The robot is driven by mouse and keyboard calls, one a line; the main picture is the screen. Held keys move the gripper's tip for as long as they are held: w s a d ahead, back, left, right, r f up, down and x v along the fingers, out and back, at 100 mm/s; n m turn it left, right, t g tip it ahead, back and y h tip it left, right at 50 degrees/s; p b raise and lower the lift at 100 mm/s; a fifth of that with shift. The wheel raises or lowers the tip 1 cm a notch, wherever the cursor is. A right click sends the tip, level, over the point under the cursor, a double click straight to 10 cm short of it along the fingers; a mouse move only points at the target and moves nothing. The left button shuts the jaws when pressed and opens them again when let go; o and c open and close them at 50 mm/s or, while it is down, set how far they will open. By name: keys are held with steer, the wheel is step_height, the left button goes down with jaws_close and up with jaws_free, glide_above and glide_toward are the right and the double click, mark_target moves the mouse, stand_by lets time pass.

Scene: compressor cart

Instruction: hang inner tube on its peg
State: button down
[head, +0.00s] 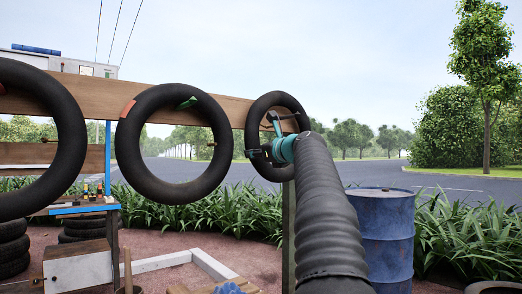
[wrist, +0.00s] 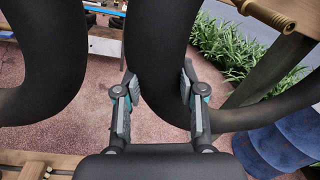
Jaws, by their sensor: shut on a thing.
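A black inner tube (head: 297,103) stands upright as a ring at the right end of the wooden board in the head view. My gripper (head: 268,148) is at its lower left side. In the wrist view my gripper (wrist: 158,85) has its two fingers on either side of this tube (wrist: 160,40), shut on it. A brass-coloured rod (wrist: 262,12) shows at the upper right of the wrist view, within the ring's opening as seen there. I cannot tell whether it is the peg, or whether the tube rests on it.
A larger tube (head: 133,170) with red and green marks hangs left of the held one, and another tube (head: 65,130) hangs at far left. The wooden board (head: 235,108) runs behind them. A blue barrel (head: 385,240) stands at right. Plants (head: 235,215) line the road.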

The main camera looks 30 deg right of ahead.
steer(key=shift+w+a+r, duration=0.1)
steer(key=shift+w, duration=0.5)
steer(key=shift+w+f, duration=0.15)
steer(key=shift+f, duration=0.2)
steer(key=shift+f+b, duration=0.6)
steer(key=shift+f, duration=0.15)
steer(key=c, duration=0.6)
jaws_free()
steer(key=shift+f, duration=0.1)
steer(key=s, duration=1.2)
